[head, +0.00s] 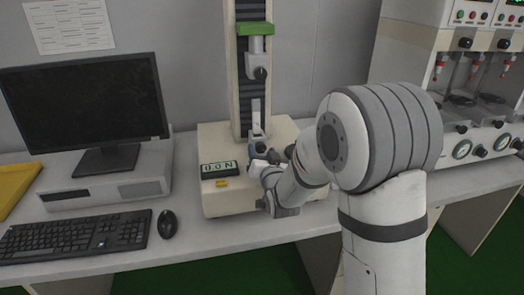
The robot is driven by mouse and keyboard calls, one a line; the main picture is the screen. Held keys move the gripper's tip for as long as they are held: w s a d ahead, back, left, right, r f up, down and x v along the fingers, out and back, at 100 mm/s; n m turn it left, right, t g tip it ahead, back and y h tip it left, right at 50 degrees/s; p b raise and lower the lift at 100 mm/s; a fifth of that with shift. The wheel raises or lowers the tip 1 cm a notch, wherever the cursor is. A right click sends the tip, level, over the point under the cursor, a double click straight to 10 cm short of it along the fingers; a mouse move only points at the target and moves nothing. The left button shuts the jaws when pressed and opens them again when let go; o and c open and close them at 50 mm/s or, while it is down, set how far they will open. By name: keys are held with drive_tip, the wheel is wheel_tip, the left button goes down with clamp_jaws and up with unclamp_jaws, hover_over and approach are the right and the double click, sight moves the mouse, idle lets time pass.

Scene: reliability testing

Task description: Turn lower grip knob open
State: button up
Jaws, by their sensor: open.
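The testing machine (212,190) stands on the bench in the middle, with a tall column and a beige base. Its lower grip (256,134) sits on the base in front of the column, with a pale upright strip above it. My arm comes in from the right, and my gripper (264,163) is at the lower grip, just above the base. My gripper is small in the picture and partly covered by my wrist. The lower grip knob is mostly hidden there, and I cannot tell whether the fingers touch it. The upper grip (256,57) hangs above with its dark knob (261,73).
A display reading 0.0 N (219,169) and a yellow button (221,184) are on the base's front. A monitor (85,100), keyboard (75,232) and mouse (168,224) stand left. Another apparatus (470,80) with dials stands right. The bench front (215,238) is clear.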

drive_tip(key=shift+w+a, duration=0.15)
drive_tip(key=shift+w, duration=0.35)
drive_tip(key=c, duration=1)
drive_tip(key=shift+o, duration=0.2)
